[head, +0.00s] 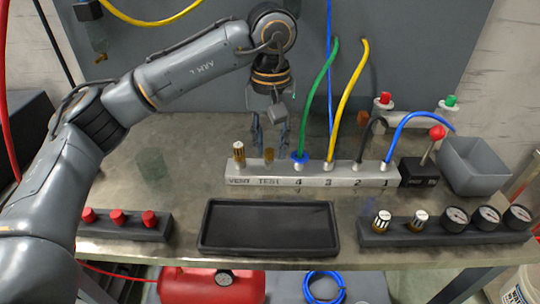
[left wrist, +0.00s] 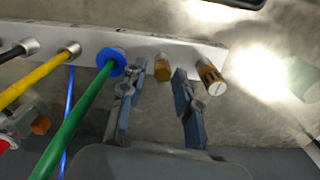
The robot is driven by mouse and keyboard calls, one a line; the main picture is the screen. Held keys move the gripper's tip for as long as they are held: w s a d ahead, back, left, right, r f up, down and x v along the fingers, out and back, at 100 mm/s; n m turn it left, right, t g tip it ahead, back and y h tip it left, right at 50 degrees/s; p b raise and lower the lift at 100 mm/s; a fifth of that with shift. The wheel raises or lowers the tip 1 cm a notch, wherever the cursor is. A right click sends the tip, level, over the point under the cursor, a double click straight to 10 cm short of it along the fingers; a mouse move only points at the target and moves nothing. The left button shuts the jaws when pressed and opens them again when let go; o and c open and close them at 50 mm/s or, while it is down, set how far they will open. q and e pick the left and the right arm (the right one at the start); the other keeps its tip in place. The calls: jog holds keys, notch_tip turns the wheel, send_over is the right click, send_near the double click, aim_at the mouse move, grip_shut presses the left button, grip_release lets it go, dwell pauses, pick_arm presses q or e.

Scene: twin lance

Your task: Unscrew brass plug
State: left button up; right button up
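The brass plug (head: 269,155) sits in the TEST port of the pale manifold block (head: 345,181), upright. In the left wrist view the plug (left wrist: 163,69) shows between the two fingertips. My left gripper (head: 270,140) is open and comes down from behind the block. Its fingers (left wrist: 159,77) stand on either side of the plug with a gap at each side; I see no contact. A knurled brass vent fitting (head: 239,154) stands in the VENT port, and a green hose with a blue collar (head: 300,157) in port 4. My right gripper is not in view.
Yellow, black and blue hoses run from the other ports. In front lie an empty black tray (head: 268,228), a rack of red caps (head: 117,218) and a rack with gauges (head: 456,217). A grey bin (head: 472,165) stands right, beside a red-knobbed lever (head: 437,133).

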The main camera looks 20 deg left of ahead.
pick_arm(q)
grip_shut()
jog(key=n, duration=0.9)
jog(key=shift+n, duration=0.4)
jog(key=n, duration=1.1)
jog(key=shift+d+r+n, duration=0.1)
jog(key=shift+n, duration=0.3)
